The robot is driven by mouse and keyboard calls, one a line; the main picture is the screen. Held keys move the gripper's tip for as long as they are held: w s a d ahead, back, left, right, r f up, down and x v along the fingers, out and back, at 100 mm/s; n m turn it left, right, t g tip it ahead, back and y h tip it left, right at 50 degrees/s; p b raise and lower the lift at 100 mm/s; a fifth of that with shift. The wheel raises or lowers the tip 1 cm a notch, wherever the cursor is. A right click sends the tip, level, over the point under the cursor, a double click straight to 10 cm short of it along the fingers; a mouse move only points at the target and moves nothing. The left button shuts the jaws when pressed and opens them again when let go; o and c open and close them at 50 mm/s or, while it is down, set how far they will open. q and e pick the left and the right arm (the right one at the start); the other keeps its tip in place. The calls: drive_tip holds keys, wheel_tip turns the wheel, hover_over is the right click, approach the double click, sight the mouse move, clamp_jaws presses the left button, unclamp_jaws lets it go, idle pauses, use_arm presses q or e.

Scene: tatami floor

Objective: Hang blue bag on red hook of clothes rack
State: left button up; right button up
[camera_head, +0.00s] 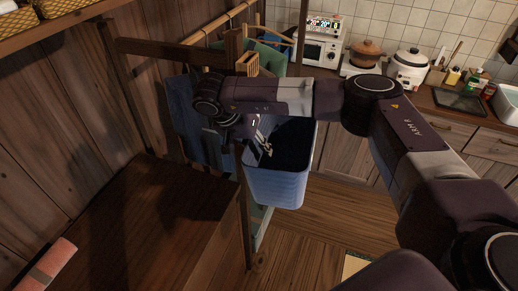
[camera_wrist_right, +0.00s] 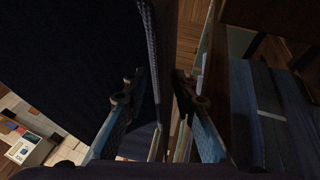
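The blue bag (camera_head: 277,187) is an open-topped, ribbed bag with a dark inside, just right of the wooden clothes rack (camera_head: 241,195). My right gripper (camera_head: 264,145) is at the bag's left rim, partly hidden by its own wrist. In the wrist view my right gripper (camera_wrist_right: 158,95) has its two fingers apart, with the bag's thin edge (camera_wrist_right: 160,50) running between them. I cannot tell whether either finger touches it. What supports the bag is hidden. I cannot make out the red hook. My left gripper is not in view.
Blue cloth (camera_head: 183,115) and a green item (camera_head: 270,58) hang on the rack. A brown wooden surface (camera_head: 150,220) lies at left with a pink roll (camera_head: 45,268). The kitchen counter (camera_head: 460,122) with cookware stands behind. Floor (camera_head: 325,225) right of the bag is clear.

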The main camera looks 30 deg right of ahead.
drive_tip(key=shift+f, duration=0.1)
drive_tip(key=v, duration=1.2)
